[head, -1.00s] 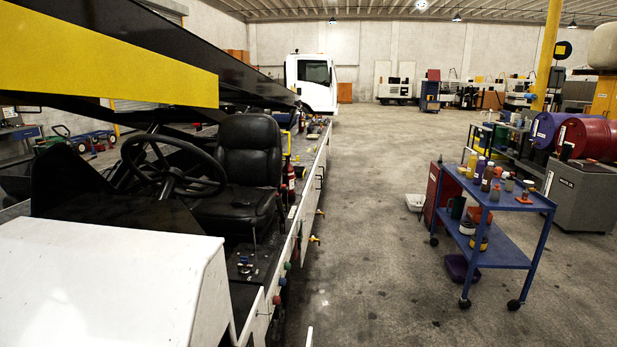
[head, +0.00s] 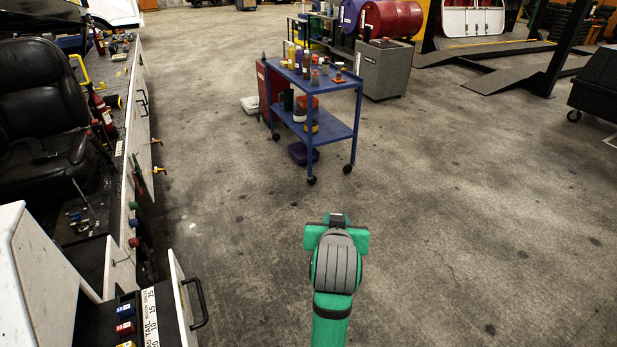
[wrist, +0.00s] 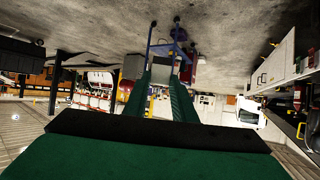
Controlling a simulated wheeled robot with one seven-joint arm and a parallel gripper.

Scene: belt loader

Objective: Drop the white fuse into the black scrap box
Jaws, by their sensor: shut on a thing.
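In the head view my green and grey wrist (head: 336,262) is over open floor, in front of the blue cart, and hides the fingertips. I cannot pick out the black scrap box for certain in either view. Blue, red (head: 124,328) and yellow fuses sit in a labelled black panel at the lower left.
The blue cart (head: 330,128) with bottles and cans stands ahead. The loader's side with an open panel door and black handle (head: 197,303) is at left. A black wheeled bin (head: 598,85) stands at far right. The floor between is clear.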

